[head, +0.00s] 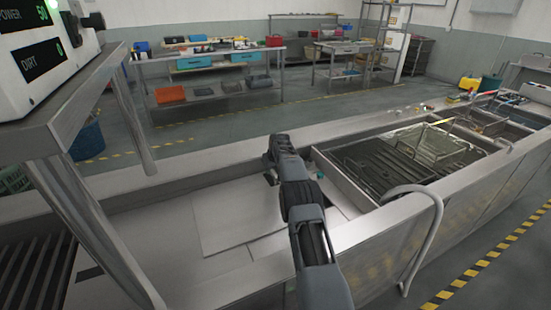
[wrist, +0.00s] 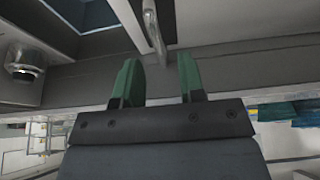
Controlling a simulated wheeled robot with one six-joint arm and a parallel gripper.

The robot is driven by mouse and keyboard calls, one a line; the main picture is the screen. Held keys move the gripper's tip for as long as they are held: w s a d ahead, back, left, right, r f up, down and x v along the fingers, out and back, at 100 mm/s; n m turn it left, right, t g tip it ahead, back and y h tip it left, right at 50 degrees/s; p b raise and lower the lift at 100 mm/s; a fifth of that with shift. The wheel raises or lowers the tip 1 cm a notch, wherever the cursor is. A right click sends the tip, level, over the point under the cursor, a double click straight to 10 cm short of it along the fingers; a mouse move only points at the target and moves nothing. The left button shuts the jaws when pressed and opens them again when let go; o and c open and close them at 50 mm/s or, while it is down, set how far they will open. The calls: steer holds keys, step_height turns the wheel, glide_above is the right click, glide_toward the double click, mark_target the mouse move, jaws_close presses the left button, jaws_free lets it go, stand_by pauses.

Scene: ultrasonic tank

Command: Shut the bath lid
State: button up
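The bath (head: 345,180) is a sunken steel basin in the long bench at the right of the head view. It is open on top, with dark liquid and a wire basket (head: 440,145) showing inside. A flat pale metal panel (head: 235,220) lies on the bench left of the bath; I cannot tell if it is the lid. My gripper (head: 269,179) is above the bench, left of the bath. In the wrist view, its two green fingers (wrist: 160,75) are apart with nothing gripped. A bent metal bar (wrist: 152,25) shows beyond the fingers, apart from them.
A curved metal tube (head: 430,205) rises at the bench's front edge beside the bath. A shelf with a display unit (head: 35,50) stands close at the left. A round metal fitting (wrist: 25,62) shows in the wrist view.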

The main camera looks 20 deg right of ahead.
steer(key=b+v, duration=0.1)
steer(key=v, duration=1)
steer(key=shift+s+r, duration=0.2)
steer(key=shift+r, duration=0.05)
